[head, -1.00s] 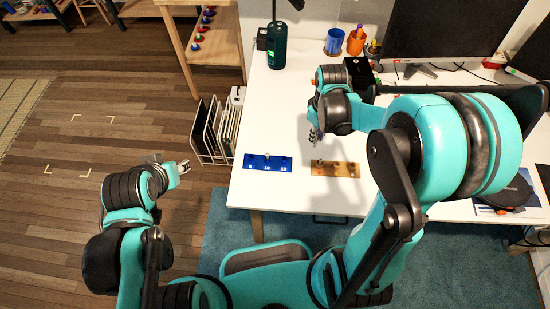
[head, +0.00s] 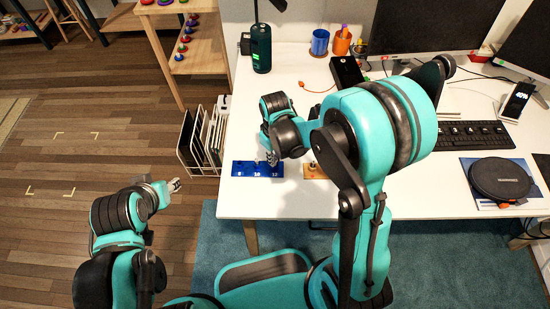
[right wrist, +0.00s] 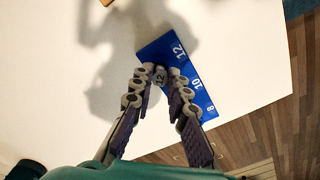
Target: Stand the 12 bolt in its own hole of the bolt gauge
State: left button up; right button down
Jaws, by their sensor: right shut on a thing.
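The blue bolt gauge (head: 243,169), marked 8, 10 and 12, lies near the table's front left edge. It also shows in the right wrist view (right wrist: 202,100). My right gripper (head: 272,158) is over the gauge's 12 end. In the right wrist view its fingers (right wrist: 160,80) are shut on the 12 bolt (right wrist: 159,77), whose grey head shows the number. The bolt's lower end is hidden, so I cannot tell its height over the hole. My left gripper (head: 174,185) is off the table at the left; its fingers are too small to judge.
A wooden block (head: 314,174) with a bolt on it sits right of the gauge, partly behind my arm. A file rack (head: 195,142) stands left of the table. A green bottle (head: 261,48) and cups stand at the back. Table between bottle and gauge is mostly clear.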

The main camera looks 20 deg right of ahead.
jog(key=shift+f, duration=0.15)
jog(key=c, duration=1.5)
grip_release()
jog(key=shift+r, duration=0.5)
notch_tip(320, 180, up, 11)
jog(key=p, duration=0.5)
jog(key=shift+s+d+r+m+t, duration=0.9)
jog(key=shift+s+r+t, duration=0.3)
jog(key=shift+s+r, duration=0.45)
jog(key=shift+s+d+r+m+t, duration=0.65)
jog(key=shift+s+r+m+t, duration=0.5)
jog(key=shift+s+r, duration=0.5)
jog(key=shift+s+d+r+m+t, duration=0.85)
jog(key=shift+s+r+t, duration=0.5)
jog(key=shift+s, duration=0.5)
